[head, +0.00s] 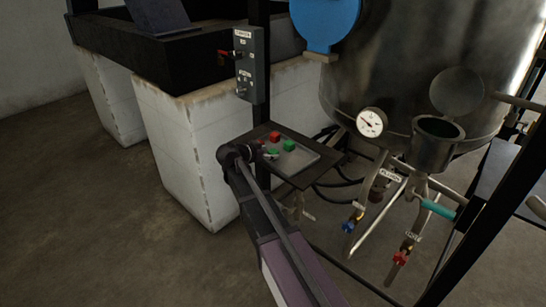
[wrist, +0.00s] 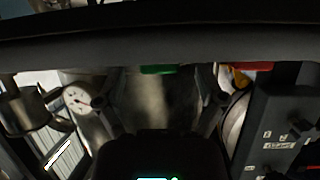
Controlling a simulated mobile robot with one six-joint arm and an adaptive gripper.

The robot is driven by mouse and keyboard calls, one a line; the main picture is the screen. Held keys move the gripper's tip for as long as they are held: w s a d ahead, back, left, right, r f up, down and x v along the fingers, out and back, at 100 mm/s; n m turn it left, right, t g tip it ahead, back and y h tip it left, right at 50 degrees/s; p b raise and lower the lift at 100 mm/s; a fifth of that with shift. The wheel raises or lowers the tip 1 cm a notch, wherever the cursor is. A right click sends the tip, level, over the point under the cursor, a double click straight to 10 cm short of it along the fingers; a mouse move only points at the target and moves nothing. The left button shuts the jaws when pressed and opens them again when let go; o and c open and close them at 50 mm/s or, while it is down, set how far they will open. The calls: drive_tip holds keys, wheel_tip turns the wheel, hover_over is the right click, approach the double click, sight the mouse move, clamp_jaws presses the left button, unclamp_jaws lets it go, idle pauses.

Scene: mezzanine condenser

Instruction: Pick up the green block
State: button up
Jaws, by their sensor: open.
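The green block (head: 289,145) sits on a small dark shelf with a grey plate (head: 304,158) in the head view. A red block (head: 275,137) stands just behind and left of it. My gripper (head: 266,151) is at the left side of the shelf, left of the green block and apart from it; its fingers are small and hard to make out there. In the wrist view my gripper (wrist: 162,90) is open, with nothing between its fingers. A strip of the green block (wrist: 158,70) shows ahead between them, and the red block (wrist: 250,66) shows to the right.
A dark post with a switch box (head: 250,65) rises behind the shelf. A large metal tank (head: 410,65) with a gauge (head: 371,122), pipes and valves stands to the right. A white plinth (head: 185,140) is on the left. Open floor (head: 90,230) lies at lower left.

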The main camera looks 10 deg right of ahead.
sight(272, 152)
drive_tip(key=shift+b+x, duration=0.45)
drive_tip(key=shift+x, duration=1.3)
drive_tip(key=shift+r, duration=0.1)
drive_tip(key=c, duration=1.2)
